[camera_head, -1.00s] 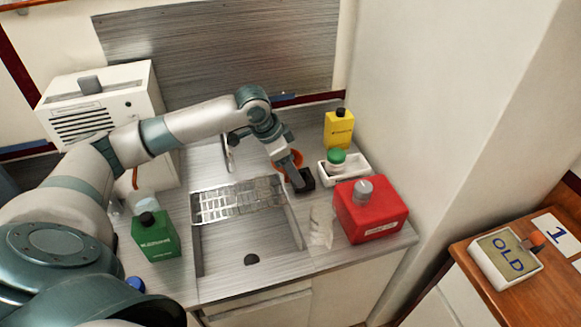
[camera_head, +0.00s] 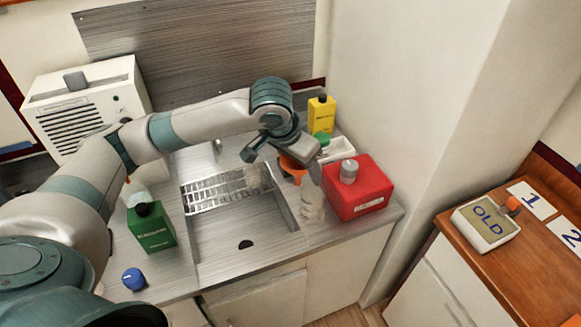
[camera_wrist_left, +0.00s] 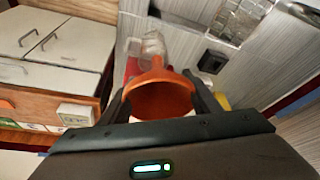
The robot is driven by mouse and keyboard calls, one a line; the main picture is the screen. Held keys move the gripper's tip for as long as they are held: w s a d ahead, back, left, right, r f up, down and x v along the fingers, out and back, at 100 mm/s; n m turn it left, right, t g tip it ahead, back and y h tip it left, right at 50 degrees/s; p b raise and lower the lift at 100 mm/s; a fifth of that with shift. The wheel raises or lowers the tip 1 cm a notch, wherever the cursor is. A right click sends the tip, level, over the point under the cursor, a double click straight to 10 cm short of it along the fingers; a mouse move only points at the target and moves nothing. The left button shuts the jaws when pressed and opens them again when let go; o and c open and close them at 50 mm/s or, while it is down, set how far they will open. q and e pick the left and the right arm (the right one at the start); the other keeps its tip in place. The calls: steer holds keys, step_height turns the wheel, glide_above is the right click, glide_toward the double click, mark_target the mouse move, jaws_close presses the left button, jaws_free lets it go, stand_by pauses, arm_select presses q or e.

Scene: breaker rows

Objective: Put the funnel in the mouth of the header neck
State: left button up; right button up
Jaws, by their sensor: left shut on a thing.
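My left gripper (camera_head: 306,168) is shut on the orange funnel (camera_head: 292,163) and holds it above the right side of the counter. In the left wrist view the funnel (camera_wrist_left: 158,98) sits between the fingers, wide end toward the camera and spout pointing away. A pale, translucent vessel (camera_head: 312,204) stands just right of the sink; I take it to be the header neck. It also shows in the left wrist view (camera_wrist_left: 151,45), beyond the funnel's spout. The spout appears apart from it, and its mouth is not clear. My right gripper is not in view.
A red canister (camera_head: 357,190) stands close right of the vessel. A yellow bottle (camera_head: 321,115) and a white tray (camera_head: 340,150) with a green-lidded item (camera_head: 322,139) are behind. A green bottle (camera_head: 151,228) stands left of the sink (camera_head: 235,228). A dark block (camera_wrist_left: 212,61) lies on the counter.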

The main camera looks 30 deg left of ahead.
arm_select(q)
steer(key=d+n+b, duration=0.1)
steer(key=b, duration=0.1)
steer(key=s+d+f+n+b, duration=0.1)
steer(key=b, duration=0.1)
steer(key=d+f+n+y+b, duration=0.1)
steer(key=b, duration=0.1)
steer(key=shift+s+d, duration=0.3)
steer(key=shift+r, duration=0.1)
